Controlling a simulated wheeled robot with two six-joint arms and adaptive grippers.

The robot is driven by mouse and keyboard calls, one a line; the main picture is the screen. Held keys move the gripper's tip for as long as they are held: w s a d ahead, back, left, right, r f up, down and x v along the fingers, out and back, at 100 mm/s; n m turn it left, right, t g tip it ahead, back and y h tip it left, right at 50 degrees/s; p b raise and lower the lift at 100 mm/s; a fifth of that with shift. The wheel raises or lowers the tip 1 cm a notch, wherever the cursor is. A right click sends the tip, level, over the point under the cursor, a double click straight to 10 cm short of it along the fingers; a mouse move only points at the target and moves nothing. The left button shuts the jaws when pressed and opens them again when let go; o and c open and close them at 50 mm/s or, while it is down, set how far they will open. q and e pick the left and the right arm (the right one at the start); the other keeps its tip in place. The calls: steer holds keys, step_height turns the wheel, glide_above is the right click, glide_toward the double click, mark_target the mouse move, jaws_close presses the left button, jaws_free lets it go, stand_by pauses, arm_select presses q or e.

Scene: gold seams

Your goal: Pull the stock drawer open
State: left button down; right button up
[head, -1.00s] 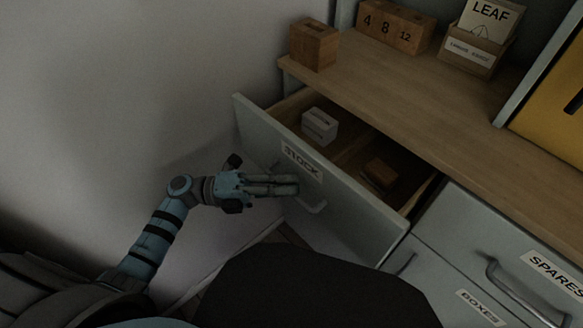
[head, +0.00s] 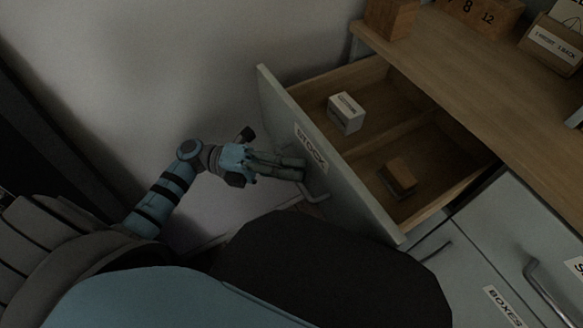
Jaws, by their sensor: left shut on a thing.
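The stock drawer (head: 350,187) stands well out from the cabinet, with its label STOCK (head: 310,148) on the grey front. A divider splits its inside. A white box (head: 346,114) lies in the far compartment and a small brown block (head: 397,178) in the near one. My left gripper (head: 298,170) is at the outer face of the drawer front, shut on the drawer's metal handle (head: 316,193); the fingers hide part of the handle. My right gripper is not in view.
The wooden counter (head: 470,75) above carries a wooden block (head: 391,17), a number block (head: 482,14) and a card box (head: 553,42). A drawer labelled BOXES (head: 505,306) is at lower right. A pale wall (head: 150,70) stands at left.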

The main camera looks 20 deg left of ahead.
arm_select(q)
steer(key=c, duration=1.7)
jaws_free()
steer(key=v, duration=0.7)
steer(key=shift+a, duration=0.3)
